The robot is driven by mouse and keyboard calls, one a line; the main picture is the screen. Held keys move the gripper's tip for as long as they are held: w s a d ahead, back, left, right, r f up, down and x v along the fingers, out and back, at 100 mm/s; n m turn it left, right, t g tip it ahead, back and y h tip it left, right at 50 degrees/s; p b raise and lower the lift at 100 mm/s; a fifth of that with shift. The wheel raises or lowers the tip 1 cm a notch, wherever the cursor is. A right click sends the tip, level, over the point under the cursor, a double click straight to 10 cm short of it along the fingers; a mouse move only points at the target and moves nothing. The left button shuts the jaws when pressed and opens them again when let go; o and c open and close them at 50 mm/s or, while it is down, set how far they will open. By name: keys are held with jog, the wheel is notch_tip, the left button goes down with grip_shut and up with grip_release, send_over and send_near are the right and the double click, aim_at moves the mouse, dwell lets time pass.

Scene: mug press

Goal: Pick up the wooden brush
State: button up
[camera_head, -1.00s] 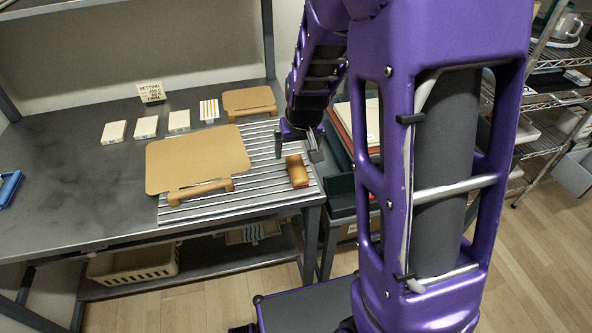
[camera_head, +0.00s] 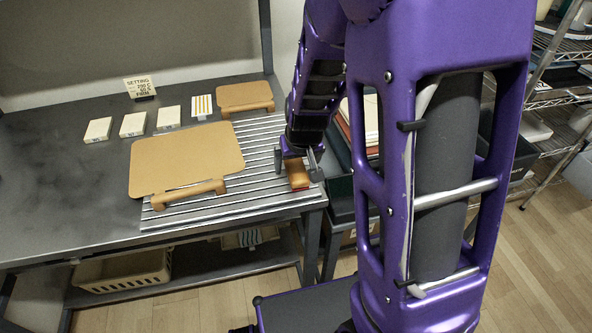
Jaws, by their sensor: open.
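The wooden brush (camera_head: 298,175) is a small orange-brown block with a reddish lower edge. It lies on the right end of the ribbed metal rack (camera_head: 250,203) on the table. My gripper (camera_head: 298,174) is right at the brush, pointing down, with one finger to the left and one to the right of it. The jaws are open. The far end of the brush is hidden under my gripper. I cannot tell whether the fingers touch it.
A large tan board (camera_head: 185,158) with a handle bar lies left of the brush, and a smaller tan board (camera_head: 245,96) lies behind. Several white boxes and a "SETTING" sign (camera_head: 140,87) stand at the back left. Dark bins (camera_head: 341,196) stand right of the table.

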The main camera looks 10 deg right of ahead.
aim_at(297, 167)
jog(key=shift+f, duration=0.2)
dwell(0.4)
grip_shut()
dwell(0.5)
notch_tip(297, 167, up, 10)
jog(key=p, duration=0.3)
jog(key=shift+r, duration=0.25)
jog(key=c, duration=0.6)
grip_release()
jog(key=shift+c, duration=0.2)
jog(key=c, duration=0.6)
jog(key=shift+c, duration=0.2)
